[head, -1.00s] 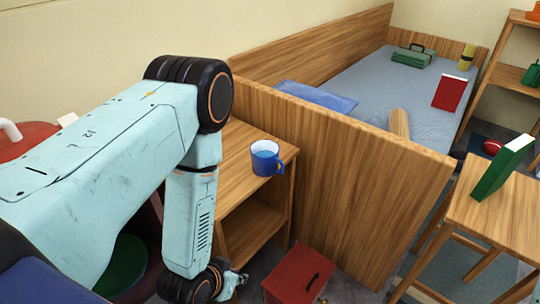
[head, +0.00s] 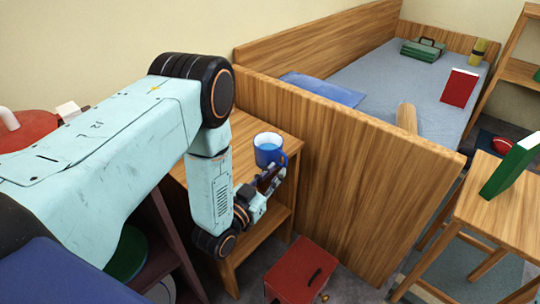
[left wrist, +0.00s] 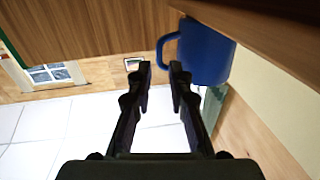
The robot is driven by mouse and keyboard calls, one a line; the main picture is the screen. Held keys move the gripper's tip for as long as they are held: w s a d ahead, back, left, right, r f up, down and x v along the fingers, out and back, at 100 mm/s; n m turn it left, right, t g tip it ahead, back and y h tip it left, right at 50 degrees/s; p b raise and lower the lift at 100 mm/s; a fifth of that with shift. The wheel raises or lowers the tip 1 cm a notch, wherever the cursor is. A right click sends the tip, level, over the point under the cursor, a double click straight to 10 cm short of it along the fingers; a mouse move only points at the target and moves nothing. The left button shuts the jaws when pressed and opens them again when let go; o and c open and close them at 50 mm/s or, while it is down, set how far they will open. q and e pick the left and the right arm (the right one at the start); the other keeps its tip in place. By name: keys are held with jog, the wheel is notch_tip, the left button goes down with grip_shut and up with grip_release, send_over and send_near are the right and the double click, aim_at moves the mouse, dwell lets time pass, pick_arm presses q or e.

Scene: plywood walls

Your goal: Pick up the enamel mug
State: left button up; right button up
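The blue enamel mug (head: 268,149) stands upright on the small wooden bedside table (head: 243,142), with light blue inside it. Its handle points right in the head view. My left gripper (head: 271,177) is at the table's front edge, just in front of and below the mug. In the left wrist view the two fingers (left wrist: 161,72) are apart with nothing between them. The mug (left wrist: 205,52) shows beside the right finger there, its handle near the fingertips. I cannot tell whether a finger touches it. My right gripper is in neither view.
The bed's wooden end board (head: 340,170) rises close to the right of the table. A red box (head: 300,272) sits on the floor in front. A wooden stool (head: 490,215) with a green book stands at the right.

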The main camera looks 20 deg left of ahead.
aim_at(285, 163)
pick_arm(q)
jog(key=w, duration=0.1)
jog(key=w+b, duration=0.1)
jog(key=w, duration=0.1)
jog(key=shift+w+d+f, duration=0.35)
jog(key=shift+w+f, duration=0.05)
jog(key=shift+w+d+r+b, duration=0.1)
jog(key=shift+w+b, duration=0.25)
jog(key=shift+w, duration=0.05)
grip_shut()
